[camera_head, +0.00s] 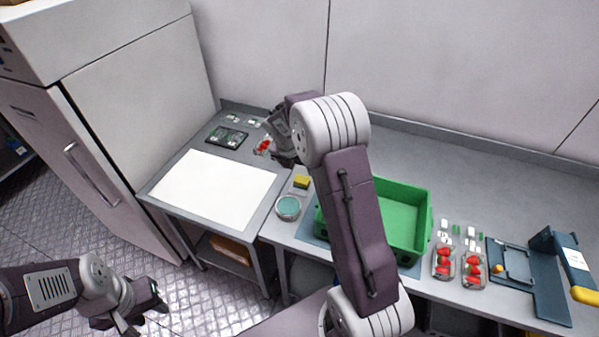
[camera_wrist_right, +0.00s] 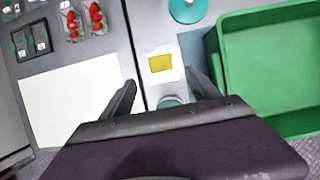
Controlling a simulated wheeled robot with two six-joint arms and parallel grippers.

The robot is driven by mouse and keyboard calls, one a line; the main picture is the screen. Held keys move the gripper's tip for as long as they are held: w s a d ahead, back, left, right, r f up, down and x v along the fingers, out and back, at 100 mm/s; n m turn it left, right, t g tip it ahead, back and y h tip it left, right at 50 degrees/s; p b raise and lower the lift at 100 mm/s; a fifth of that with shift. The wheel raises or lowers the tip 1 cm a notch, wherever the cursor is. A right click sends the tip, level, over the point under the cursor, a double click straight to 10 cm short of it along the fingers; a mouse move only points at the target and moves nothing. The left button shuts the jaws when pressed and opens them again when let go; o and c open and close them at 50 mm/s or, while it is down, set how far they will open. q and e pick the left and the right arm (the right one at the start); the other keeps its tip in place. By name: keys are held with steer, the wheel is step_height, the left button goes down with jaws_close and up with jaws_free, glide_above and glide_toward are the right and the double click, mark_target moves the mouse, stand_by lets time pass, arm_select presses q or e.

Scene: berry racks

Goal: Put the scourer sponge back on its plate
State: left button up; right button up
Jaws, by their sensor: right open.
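The yellow scourer sponge (camera_head: 301,181) lies over a pale plate (camera_head: 299,191) on the bench, left of the green crate. In the right wrist view the sponge (camera_wrist_right: 161,63) is inside the outline of the white square plate (camera_wrist_right: 178,77). Whether it rests flat is hard to tell. My right gripper (camera_wrist_right: 163,90) is open and empty, its fingers spread to either side of the sponge's line but apart from it. In the head view the right gripper (camera_head: 284,150) is partly hidden by its arm. My left gripper (camera_head: 143,308) hangs low at left, over the floor, away from the sponge.
A teal round dish (camera_head: 288,207) stands just in front of the plate. The green crate (camera_head: 423,222) is close on the right, a white board (camera_head: 215,187) on the left. A strawberry punnet (camera_head: 263,146) and dark tray (camera_head: 227,137) are behind. Another teal item (camera_wrist_right: 187,10) lies beyond the sponge.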

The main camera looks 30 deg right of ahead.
steer(key=s+a+m+y, duration=0.1)
steer(key=s+a+m, duration=0.5)
steer(key=s+m, duration=0.5)
steer(key=s+a+m+g+y, duration=0.1)
steer(key=s+a+m+y, duration=0.1)
steer(key=s+a+m, duration=0.4)
steer(key=s+f+m, duration=0.1)
steer(key=s+m, duration=0.4)
steer(key=m, duration=0.4)
steer(key=shift+s+m+g+y, duration=0.3)
steer(key=shift+s, duration=0.1)
